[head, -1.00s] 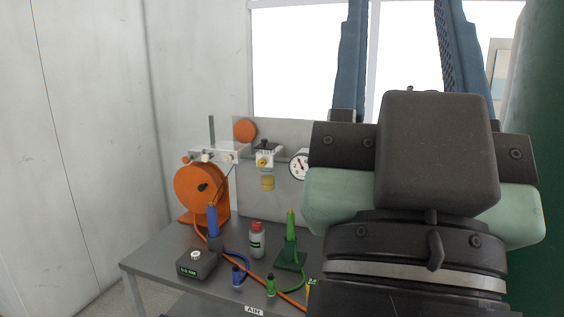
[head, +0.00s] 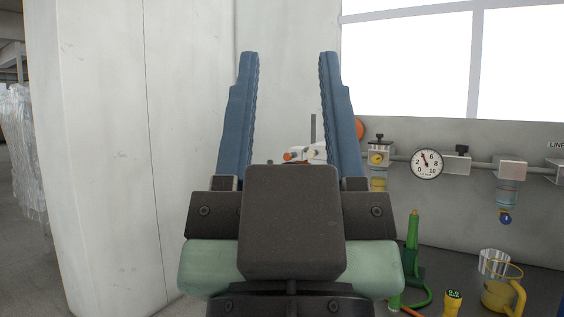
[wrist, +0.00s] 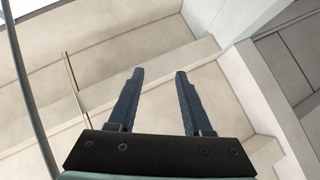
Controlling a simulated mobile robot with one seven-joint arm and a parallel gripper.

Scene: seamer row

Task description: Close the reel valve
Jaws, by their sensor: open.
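My gripper (head: 288,55) is open and empty, its two blue fingers pointing up and spread apart in the head view. It also shows open in the wrist view (wrist: 160,72), with only pale wall surfaces and a thin rod beyond it. A white block with orange fittings (head: 314,152) shows between and behind the fingers, partly covered by the right one. The orange reel below it is hidden behind my gripper. I cannot make out the reel valve's handle or its position.
A pale wall (head: 110,130) fills the left.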

